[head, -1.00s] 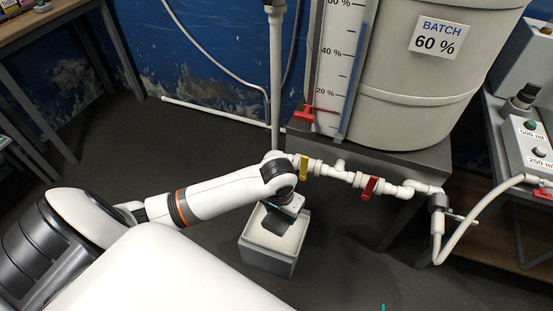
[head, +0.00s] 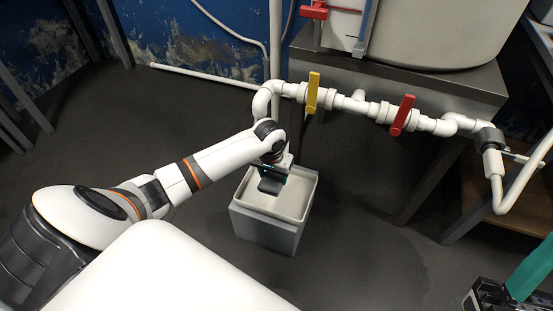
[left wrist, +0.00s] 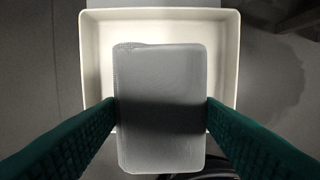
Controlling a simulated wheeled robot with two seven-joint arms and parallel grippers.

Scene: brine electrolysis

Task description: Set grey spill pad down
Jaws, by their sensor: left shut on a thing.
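The grey spill pad (left wrist: 161,95) is a flat, rounded rectangle. My left gripper (head: 273,176) is shut on it, with a teal finger against each long side in the left wrist view. In the head view the pad (head: 270,187) looks dark and hangs below the gripper, over the white tray (head: 296,213) on top of a grey box-like stand. The tray's rim (left wrist: 90,60) frames the pad in the wrist view; whether the pad touches the tray floor I cannot tell. My right gripper (head: 505,290) shows only partly at the lower right corner, with a teal finger.
White piping with a yellow valve handle (head: 312,92) and a red valve handle (head: 403,115) runs just behind and right of the stand. A metal table (head: 420,84) carries the big tank behind it. The floor left of the stand is clear.

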